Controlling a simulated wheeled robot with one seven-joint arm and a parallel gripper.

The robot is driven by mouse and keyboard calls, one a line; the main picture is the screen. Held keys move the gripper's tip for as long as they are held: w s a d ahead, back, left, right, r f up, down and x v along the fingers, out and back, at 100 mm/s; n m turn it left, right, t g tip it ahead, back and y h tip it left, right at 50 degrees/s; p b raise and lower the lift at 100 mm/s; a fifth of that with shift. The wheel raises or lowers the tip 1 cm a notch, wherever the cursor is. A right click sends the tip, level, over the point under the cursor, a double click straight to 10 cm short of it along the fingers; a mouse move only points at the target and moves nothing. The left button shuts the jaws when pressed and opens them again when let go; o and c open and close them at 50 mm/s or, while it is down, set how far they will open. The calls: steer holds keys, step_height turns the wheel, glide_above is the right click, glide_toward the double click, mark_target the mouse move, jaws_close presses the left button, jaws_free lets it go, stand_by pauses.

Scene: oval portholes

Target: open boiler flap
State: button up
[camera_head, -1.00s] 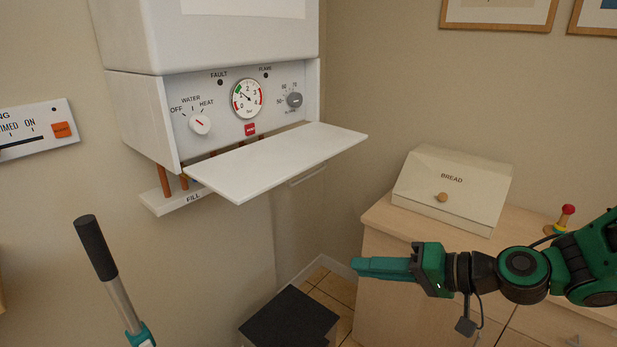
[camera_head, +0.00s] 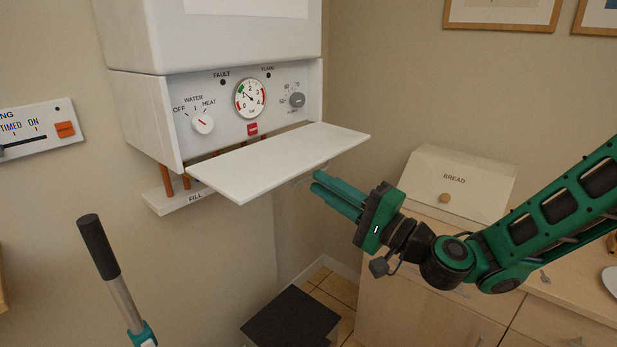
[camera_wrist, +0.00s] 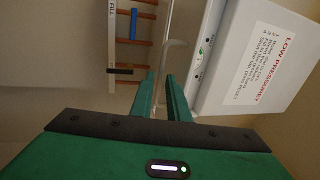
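The white boiler flap (camera_head: 275,160) stands folded down and out, about level, below the boiler's control panel. Its thin handle (camera_head: 312,174) hangs under the front edge, partly hidden by my fingers. My gripper (camera_head: 317,182) is just below and right of the flap's front edge, its fingers pointing left. I see no contact.
The boiler's panel (camera_head: 225,115) has knobs and a gauge. Copper pipes run down to the FILL strip (camera_head: 185,199). A bread box (camera_head: 460,182) stands on a wooden cabinet at right. A dark box (camera_head: 290,318) stands on the floor below. The air between is free.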

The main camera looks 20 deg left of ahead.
mark_target(309, 176)
steer(key=shift+x, duration=2.25)
jaws_close()
steer(key=shift+f, duration=0.25)
